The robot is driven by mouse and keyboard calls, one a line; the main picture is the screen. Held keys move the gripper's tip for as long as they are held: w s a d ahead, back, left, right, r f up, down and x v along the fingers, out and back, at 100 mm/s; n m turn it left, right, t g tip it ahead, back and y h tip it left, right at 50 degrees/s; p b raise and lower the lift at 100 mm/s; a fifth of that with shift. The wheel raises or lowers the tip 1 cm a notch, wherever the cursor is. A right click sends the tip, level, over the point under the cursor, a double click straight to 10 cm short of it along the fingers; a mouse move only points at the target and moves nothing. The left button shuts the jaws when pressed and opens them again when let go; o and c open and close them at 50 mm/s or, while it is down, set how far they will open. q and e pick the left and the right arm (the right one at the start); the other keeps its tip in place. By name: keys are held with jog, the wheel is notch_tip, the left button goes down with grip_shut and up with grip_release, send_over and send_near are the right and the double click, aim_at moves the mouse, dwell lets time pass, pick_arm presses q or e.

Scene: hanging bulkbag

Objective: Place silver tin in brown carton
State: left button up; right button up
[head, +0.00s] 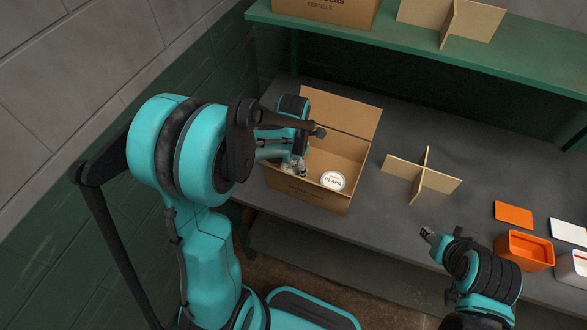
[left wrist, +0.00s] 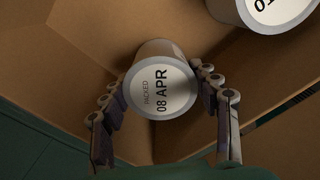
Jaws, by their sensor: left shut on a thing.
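The brown carton (head: 308,196) stands open on the grey bench, its back flap (head: 342,112) raised. My left gripper (head: 293,168) reaches down into its left part. In the left wrist view the gripper (left wrist: 160,80) is shut on a silver tin (left wrist: 160,95) with a white lid reading "PACKED 08 APR". The tin is inside the carton walls; whether it touches the floor I cannot tell. A second tin with a white lid (head: 333,181) sits in the carton to the right, also in the wrist view (left wrist: 262,10). My right gripper (head: 427,232) is over the bench front, its fingers too small to read.
A cardboard cross divider (head: 422,176) stands on the bench right of the carton. An orange tub (head: 525,252), an orange lid (head: 514,214) and a white tub (head: 573,266) are at the right. A green shelf (head: 480,60) overhangs the back, holding a box (head: 325,12) and another divider (head: 450,20).

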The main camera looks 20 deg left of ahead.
aim_at(293, 166)
pick_arm(q)
jog(key=shift+f, duration=0.2)
jog(key=o, duration=1.3)
jog(key=shift+r, duration=0.1)
jog(key=shift+r, duration=0.35)
notch_tip(293, 166, up, 12)
jog(key=p, duration=0.3)
jog(key=shift+f+p, duration=0.2)
jog(key=shift+p, duration=0.1)
